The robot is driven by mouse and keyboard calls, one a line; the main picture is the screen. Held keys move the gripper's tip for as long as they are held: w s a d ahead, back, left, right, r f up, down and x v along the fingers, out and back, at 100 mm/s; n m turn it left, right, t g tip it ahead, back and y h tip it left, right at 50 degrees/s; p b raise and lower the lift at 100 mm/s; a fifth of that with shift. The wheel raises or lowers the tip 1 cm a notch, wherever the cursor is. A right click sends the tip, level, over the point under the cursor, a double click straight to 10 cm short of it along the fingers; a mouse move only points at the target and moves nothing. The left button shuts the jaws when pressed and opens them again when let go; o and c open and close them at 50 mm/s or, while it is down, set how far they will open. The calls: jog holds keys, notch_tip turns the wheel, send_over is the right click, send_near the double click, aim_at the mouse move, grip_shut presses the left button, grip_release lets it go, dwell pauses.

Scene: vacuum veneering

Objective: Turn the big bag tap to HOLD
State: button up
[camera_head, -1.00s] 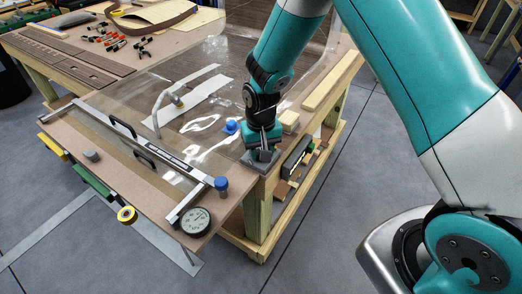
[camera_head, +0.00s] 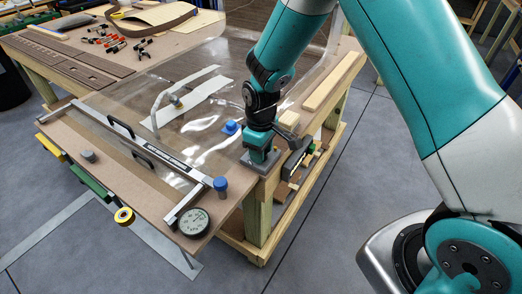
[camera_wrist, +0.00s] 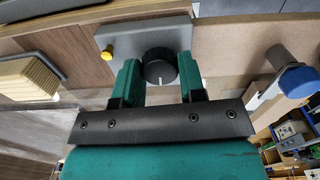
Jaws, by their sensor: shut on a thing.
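A black round knob (camera_wrist: 160,67) stands on a grey plate (camera_wrist: 177,32) in the wrist view. The knob has a white mark at its lower edge, and a yellow button (camera_wrist: 106,55) sits to its left. My gripper (camera_wrist: 160,82) is shut on the knob, with one green finger at each side. In the head view, my gripper (camera_head: 261,151) is low over the grey plate (camera_head: 250,165) at the table's near right corner, hiding the knob. No HOLD label can be read, and I cannot confirm that this knob is the big bag tap.
A blue-capped fitting (camera_head: 221,184) and a round dial gauge (camera_head: 194,222) are to the left of my gripper. A blue fitting (camera_head: 231,128) on the clear bag is close by. The table edge is close.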

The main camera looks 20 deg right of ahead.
jog(key=shift+n, duration=0.4)
jog(key=o, duration=0.9)
notch_tip(320, 180, up, 18)
jog(key=shift+f+b, duration=0.25)
jog(key=shift+b, duration=0.95)
jog(key=s+a+r+y, duration=0.1)
jog(key=s, duration=0.7)
jog(key=s+a+r+m+y, duration=0.1)
jog(key=s+a+r, duration=0.1)
jog(key=s, duration=0.6)
jog(key=s+a+r+y, duration=0.1)
jog(key=s+y, duration=0.1)
jog(key=s, duration=0.6)
jog(key=shift+s+a+r+m, duration=0.2)
jog(key=shift+s+a+m, duration=0.05)
jog(key=shift+m, duration=0.15)
